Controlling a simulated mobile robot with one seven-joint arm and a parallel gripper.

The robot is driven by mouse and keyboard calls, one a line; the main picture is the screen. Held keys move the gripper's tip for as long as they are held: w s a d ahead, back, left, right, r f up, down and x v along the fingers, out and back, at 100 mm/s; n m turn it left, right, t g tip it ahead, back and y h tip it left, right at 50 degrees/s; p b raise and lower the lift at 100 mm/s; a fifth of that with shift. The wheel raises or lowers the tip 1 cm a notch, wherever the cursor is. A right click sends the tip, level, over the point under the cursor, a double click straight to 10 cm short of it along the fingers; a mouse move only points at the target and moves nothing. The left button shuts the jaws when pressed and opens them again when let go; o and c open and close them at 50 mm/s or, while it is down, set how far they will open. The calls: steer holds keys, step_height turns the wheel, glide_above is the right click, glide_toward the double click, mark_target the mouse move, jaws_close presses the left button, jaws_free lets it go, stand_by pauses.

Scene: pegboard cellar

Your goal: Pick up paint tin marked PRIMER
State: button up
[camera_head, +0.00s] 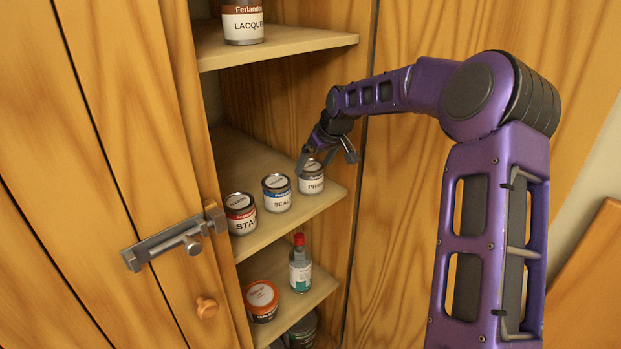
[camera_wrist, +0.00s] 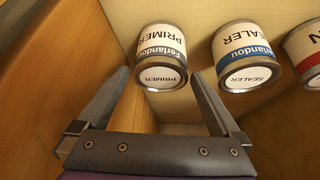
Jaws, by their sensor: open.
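The PRIMER paint tin (camera_head: 311,181) stands at the right end of the middle cupboard shelf in the head view. In the wrist view the PRIMER tin (camera_wrist: 161,58) appears upside down, just beyond and between my gripper's two fingers. My gripper (camera_head: 327,160) is at the tin in the head view and hides part of its top. In the wrist view my gripper (camera_wrist: 157,92) is open with nothing held. I cannot tell whether a finger touches the tin.
The SEALER tin (camera_head: 277,193) stands just left of the PRIMER tin, with the STAIN tin (camera_head: 240,213) further left. A LACQUER tin (camera_head: 243,22) is on the upper shelf (camera_head: 290,45). A red-capped bottle (camera_head: 300,265) and orange-lidded tub (camera_head: 262,300) stand below. The latched door (camera_head: 110,150) is at left.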

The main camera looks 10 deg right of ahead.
steer(key=x, duration=0.4)
steer(key=shift+f, duration=0.15)
steer(key=c, duration=1.3)
steer(key=shift+c, duration=0.6)
